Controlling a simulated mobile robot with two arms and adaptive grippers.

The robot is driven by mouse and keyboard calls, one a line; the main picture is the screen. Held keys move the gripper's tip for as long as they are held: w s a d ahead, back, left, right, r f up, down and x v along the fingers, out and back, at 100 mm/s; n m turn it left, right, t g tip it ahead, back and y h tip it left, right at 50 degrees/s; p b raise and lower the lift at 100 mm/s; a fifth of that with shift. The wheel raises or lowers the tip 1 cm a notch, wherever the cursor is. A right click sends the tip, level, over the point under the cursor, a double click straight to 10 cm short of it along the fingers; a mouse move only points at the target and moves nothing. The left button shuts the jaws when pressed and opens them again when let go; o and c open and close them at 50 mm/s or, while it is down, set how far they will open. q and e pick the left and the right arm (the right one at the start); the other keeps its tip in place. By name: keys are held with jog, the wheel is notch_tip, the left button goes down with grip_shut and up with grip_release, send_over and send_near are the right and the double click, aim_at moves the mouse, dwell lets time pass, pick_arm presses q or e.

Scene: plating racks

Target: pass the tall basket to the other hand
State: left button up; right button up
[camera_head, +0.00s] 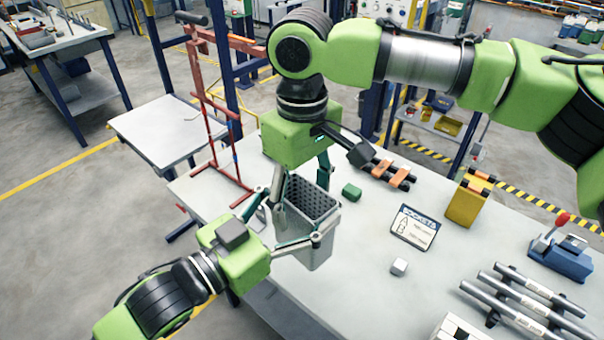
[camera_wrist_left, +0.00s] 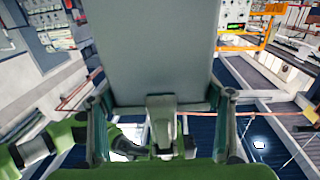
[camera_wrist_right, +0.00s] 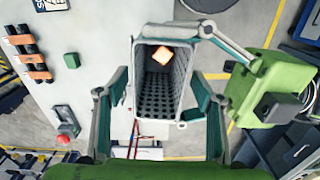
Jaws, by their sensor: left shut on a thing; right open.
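The tall basket (camera_head: 318,200) is grey with perforated walls and an open top, at the near left edge of the bench. My left gripper (camera_head: 300,220) is shut on it from the lower left. In the left wrist view the basket's plain grey side (camera_wrist_left: 155,50) fills the middle between the fingers. My right gripper (camera_head: 301,196) points down over the basket's top, open. In the right wrist view its fingers (camera_wrist_right: 160,105) stand on either side of the basket's near end, with gaps visible.
On the bench (camera_head: 370,285), a green block (camera_head: 351,192) lies close to the basket's right. Farther right are a sign card (camera_head: 415,228), a white cube (camera_head: 399,266), a yellow holder (camera_head: 464,206) and a rack of rods (camera_head: 525,305). A red frame (camera_head: 205,105) stands behind left.

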pick_arm(q)
jog(key=shift+r, duration=0.15)
pick_arm(e)
jog(key=shift+f, duration=1.35)
jog(key=c, duration=1.3)
pick_arm(q)
jog(key=o, duration=1.7)
pick_arm(e)
jog(key=shift+r, duration=0.1)
